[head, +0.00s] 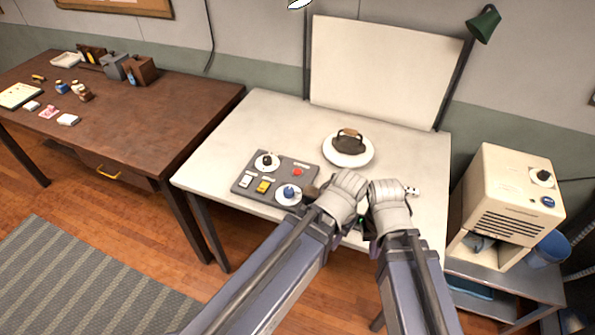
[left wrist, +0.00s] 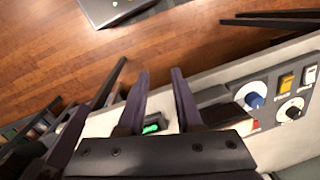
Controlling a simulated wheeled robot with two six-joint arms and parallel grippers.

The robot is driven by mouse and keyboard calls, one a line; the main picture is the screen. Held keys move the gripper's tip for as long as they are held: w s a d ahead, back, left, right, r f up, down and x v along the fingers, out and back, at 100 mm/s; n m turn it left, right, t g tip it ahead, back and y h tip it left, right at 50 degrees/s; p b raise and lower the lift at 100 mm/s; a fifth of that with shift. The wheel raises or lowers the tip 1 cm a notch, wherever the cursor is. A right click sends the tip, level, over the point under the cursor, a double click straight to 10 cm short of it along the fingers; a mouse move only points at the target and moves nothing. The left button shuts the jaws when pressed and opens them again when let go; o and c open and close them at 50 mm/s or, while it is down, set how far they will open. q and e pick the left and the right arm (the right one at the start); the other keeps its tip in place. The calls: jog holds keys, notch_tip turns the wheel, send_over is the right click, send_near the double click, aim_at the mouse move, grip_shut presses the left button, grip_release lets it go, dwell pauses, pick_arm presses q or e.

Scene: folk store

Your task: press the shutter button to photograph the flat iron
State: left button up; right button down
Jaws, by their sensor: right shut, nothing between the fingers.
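The dark flat iron (head: 348,142) with a brown handle stands on a round white plate (head: 364,160) on the pale table. A grey control panel (head: 277,172) lies to its left, with a red button (head: 297,171); no readable label marks the shutter button. The red button shows in part in the left wrist view (left wrist: 256,125). My left gripper (left wrist: 160,72) has its two fingers apart and empty, beside the panel; my forearm largely hides it in the head view. My right gripper (head: 367,237) is shut and empty near the table's front edge, partly hidden.
The panel also bears a blue knob (head: 289,191), a black knob (head: 267,160), a yellow switch (head: 263,187) and a white switch (head: 246,181). A small green-lit item (left wrist: 152,128) shows between the left fingers. A cream machine (head: 505,205) stands at right.

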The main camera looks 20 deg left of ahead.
pick_arm(q)
grip_shut()
dwell(1.2)
